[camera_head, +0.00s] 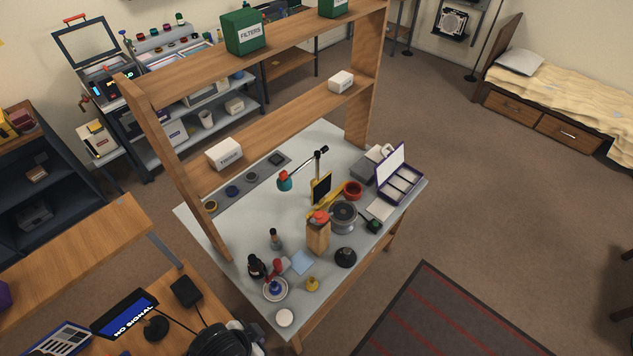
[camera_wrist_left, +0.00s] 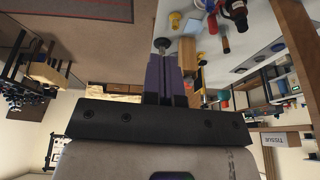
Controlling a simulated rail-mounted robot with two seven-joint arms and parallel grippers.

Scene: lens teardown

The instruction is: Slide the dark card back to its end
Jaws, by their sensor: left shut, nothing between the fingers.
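The dark card (camera_head: 321,188) stands upright on a yellow rail (camera_head: 329,202) near the middle of the grey table (camera_head: 240,227) in the head view. It is near the back of a wooden block with a red top (camera_head: 318,232), which hides part of the rail's near end. I cannot make out the card in the left wrist view. My left gripper (camera_wrist_left: 162,60) shows in the left wrist view, its dark purple fingers shut and empty. I cannot pick it out in the head view, so its distance from the card is unclear. My right gripper is not in view.
A red ring (camera_head: 353,190), a round grey device (camera_head: 343,215) and an open purple case (camera_head: 398,180) crowd the rail's right side. A wooden shelf frame (camera_head: 160,150) rises behind. The table's left middle is clear.

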